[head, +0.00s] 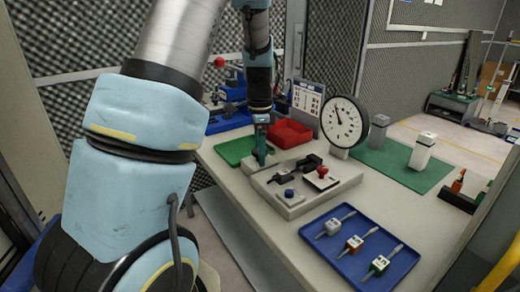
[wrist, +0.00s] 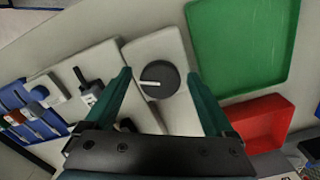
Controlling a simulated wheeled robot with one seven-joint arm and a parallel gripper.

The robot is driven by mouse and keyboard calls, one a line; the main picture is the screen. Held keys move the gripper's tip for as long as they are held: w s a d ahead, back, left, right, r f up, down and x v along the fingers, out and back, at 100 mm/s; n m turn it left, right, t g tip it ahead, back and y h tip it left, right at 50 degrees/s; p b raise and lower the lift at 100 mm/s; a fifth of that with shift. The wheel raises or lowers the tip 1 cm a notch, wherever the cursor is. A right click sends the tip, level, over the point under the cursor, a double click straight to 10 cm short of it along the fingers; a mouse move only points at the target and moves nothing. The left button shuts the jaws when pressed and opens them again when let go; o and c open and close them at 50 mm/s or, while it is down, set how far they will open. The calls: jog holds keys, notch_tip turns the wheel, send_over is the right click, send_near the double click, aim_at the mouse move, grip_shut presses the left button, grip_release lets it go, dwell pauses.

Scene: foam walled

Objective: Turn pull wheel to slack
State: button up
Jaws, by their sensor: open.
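A dark round wheel with a white pointer line (wrist: 160,80) sits on a pale panel block (wrist: 160,48) in the wrist view. I take it for the pull wheel; in the head view my gripper hides it. The pointer line lies nearly level in the wrist picture, running left from the middle. My gripper (wrist: 159,72) is open, with one teal finger on each side of the wheel. I cannot tell whether the fingers touch it.
A green tray (head: 236,148) and a red bin (head: 288,134) stand close to my gripper. A dial gauge (head: 345,122) stands behind the panel. A blue tray (head: 345,268) with tools lies in front.

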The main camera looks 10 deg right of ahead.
jog(key=shift+f, duration=0.15)
jog(key=c, duration=1.4)
